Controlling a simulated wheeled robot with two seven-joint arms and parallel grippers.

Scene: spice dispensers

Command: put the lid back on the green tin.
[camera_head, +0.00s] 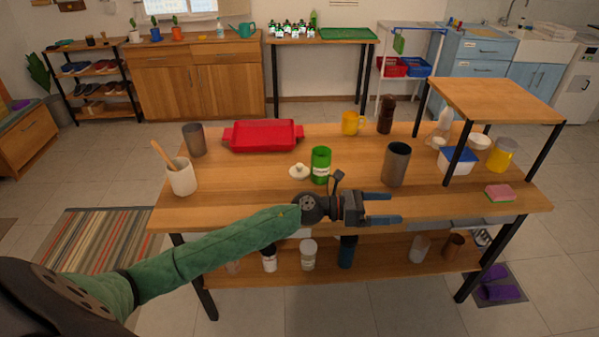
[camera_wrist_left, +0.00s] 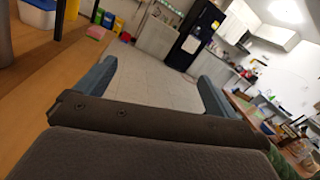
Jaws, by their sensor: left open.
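The green tin (camera_head: 320,165) stands upright on the wooden table in the head view, with a pale label on its front. A cream lid with a knob (camera_head: 299,171) lies on the table just left of the tin. My left gripper (camera_head: 384,207) is open and empty near the table's front edge, right of and nearer than the tin, with its fingers pointing right. In the left wrist view its two fingers (camera_wrist_left: 155,88) are spread apart with nothing between them. The tin and lid are out of the wrist view. My right gripper is not in view.
A grey cup (camera_head: 396,164) stands right of the tin. A red tray (camera_head: 263,135) lies behind the lid. A utensil crock (camera_head: 182,177) and a dark cup (camera_head: 194,140) are at the left. A raised wooden shelf (camera_head: 495,98) and a sponge (camera_head: 499,193) are at the right.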

